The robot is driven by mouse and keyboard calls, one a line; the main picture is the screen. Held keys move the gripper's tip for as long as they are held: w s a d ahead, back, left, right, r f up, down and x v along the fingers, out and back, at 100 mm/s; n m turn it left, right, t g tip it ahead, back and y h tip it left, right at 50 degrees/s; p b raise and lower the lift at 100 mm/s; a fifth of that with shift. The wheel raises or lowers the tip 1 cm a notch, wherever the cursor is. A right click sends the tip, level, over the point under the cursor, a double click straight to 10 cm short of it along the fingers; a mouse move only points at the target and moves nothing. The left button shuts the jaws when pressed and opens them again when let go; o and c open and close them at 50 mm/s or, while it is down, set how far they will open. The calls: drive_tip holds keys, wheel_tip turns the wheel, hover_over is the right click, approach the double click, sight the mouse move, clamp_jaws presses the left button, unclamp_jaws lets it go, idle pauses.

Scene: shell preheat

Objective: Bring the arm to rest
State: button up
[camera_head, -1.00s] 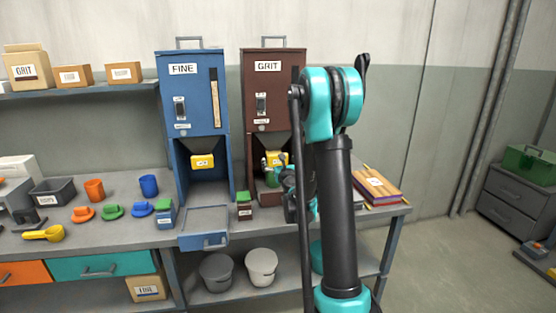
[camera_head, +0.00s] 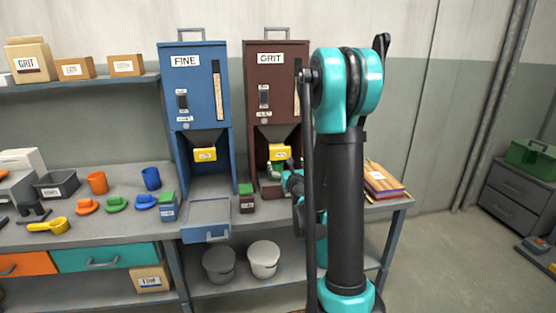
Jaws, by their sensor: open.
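My arm rises in the right middle of the view, its large teal and black joint covering part of the brown GRIT dispenser (camera_head: 277,75). My gripper (camera_head: 284,168) is small and partly hidden by the arm, in front of the GRIT dispenser's lower bay, just below its yellow flap (camera_head: 281,151). It is open.
The blue FINE dispenser (camera_head: 194,85) stands to the left, with an empty drawer-like tray (camera_head: 208,213) at its front. Cups and small coloured items lie on the bench (camera_head: 100,232). Books (camera_head: 383,180) lie right of the arm. Two buckets (camera_head: 263,259) sit below.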

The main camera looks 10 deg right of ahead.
drive_tip(key=s+a+f+n+g+y, duration=0.25)
drive_tip(key=s+a+n, duration=0.3)
drive_tip(key=n, duration=0.45)
drive_tip(key=s+a+f+n+g+y, duration=0.1)
drive_tip(key=s+a+n+g+y, duration=0.2)
drive_tip(key=s+a+n, duration=0.55)
drive_tip(key=s+d+f+n+g+h, duration=0.2)
drive_tip(key=s+d+f+n+g, duration=0.2)
drive_tip(key=s+n, duration=0.4)
drive_tip(key=s+d+f+n+g+h, duration=0.3)
drive_tip(key=s+d+f+n, duration=0.4)
drive_tip(key=s, duration=0.5)
drive_tip(key=shift+d+n+g, duration=0.5)
drive_tip(key=shift+n+g, duration=0.15)
drive_tip(key=shift+n, duration=0.4)
drive_tip(key=shift+w+f+h, duration=0.1)
drive_tip(key=shift+h, duration=0.15)
drive_tip(key=shift+c, duration=0.5)
